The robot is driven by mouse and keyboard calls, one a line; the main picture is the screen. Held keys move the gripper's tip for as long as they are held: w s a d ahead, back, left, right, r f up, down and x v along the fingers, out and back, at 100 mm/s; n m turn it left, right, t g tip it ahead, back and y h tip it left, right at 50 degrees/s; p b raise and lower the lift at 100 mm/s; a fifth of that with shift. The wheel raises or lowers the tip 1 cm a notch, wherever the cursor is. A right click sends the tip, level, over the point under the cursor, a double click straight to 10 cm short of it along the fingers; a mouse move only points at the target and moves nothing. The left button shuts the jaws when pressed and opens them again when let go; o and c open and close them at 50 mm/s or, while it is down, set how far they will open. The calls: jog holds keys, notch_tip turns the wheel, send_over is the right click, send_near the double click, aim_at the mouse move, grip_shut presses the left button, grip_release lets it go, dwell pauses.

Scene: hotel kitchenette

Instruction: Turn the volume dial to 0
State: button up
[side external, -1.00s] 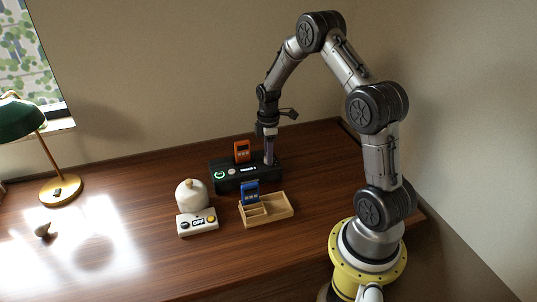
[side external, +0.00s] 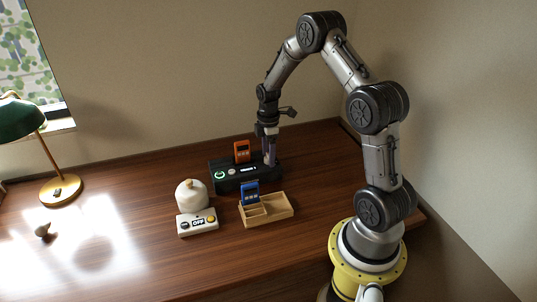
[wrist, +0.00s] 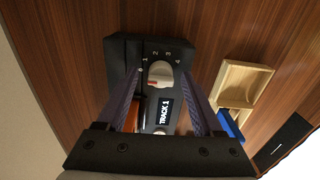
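The black music player (side external: 232,185) stands on the desk below my gripper (side external: 269,163). In the wrist view the white volume dial (wrist: 160,73) sits on its black top (wrist: 128,52), inside an arc of white numbers. The dial's red mark is on its left side, toward the low-number end; I cannot tell exactly which number it meets. My gripper (wrist: 163,76) is open, with one finger on either side of the dial and visible gaps to it. The player's small screen (wrist: 165,110) reads TRACK 1.
An orange card-like piece (side external: 242,151) stands at the player. A wooden tray (side external: 279,207) with a blue piece (side external: 250,192) is in front. A white jar (side external: 192,194) and a white button box (side external: 197,222) are to its left. The lamp (side external: 59,188) is farther left.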

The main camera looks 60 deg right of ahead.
notch_tip(320, 180, up, 14)
dwell(0.8)
jog(key=shift+a+f, duration=0.1)
